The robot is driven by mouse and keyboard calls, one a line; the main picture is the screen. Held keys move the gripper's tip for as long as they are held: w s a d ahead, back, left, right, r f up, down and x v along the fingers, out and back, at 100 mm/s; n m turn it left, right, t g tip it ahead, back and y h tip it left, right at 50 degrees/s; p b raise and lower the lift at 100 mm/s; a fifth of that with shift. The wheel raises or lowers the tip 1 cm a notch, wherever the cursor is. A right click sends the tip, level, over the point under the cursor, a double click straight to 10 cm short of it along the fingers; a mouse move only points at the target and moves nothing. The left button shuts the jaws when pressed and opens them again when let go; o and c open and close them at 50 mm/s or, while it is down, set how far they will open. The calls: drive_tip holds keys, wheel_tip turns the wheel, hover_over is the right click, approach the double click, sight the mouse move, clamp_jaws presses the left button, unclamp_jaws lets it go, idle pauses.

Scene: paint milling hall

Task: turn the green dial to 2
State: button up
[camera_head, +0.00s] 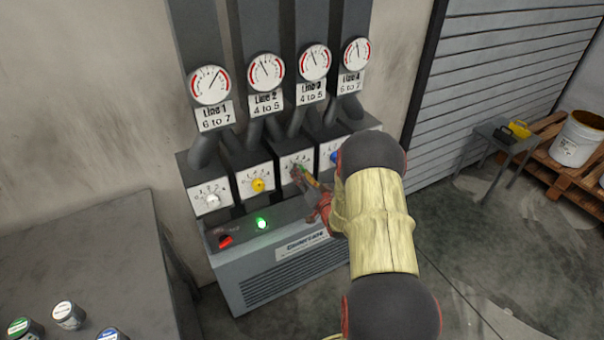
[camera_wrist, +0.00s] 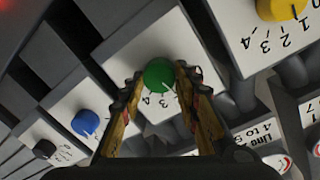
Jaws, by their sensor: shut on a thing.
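The green dial (camera_wrist: 160,74) sits on a white numbered plate (camera_wrist: 131,63) in the wrist view. In the head view the green dial (camera_head: 299,168) is on the third panel from the left, under the Line 3 gauge, and is partly hidden by my gripper (camera_head: 307,175). In the wrist view the two fingers of my gripper (camera_wrist: 159,80) are shut on the green dial, one on each side. A pale pointer mark shows at its lower right edge. A 4 and what looks like a 3 show beside it; I cannot tell which number it points to.
A yellow dial (camera_head: 258,185) and a white dial (camera_head: 212,200) are to the left, a blue dial (camera_head: 334,157) to the right. Round gauges stand above the panels. A green lamp (camera_head: 262,223) and a red switch (camera_head: 225,241) are on the cabinet (camera_head: 262,276) below. A grey table (camera_head: 95,255) is at left.

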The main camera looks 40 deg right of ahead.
drive_tip(key=shift+m, duration=1)
drive_tip(key=shift+p, duration=0.3)
drive_tip(key=o, duration=1.2)
drive_tip(key=shift+c, duration=0.2)
drive_tip(key=v, duration=1.2)
drive_tip(key=shift+d, duration=0.1)
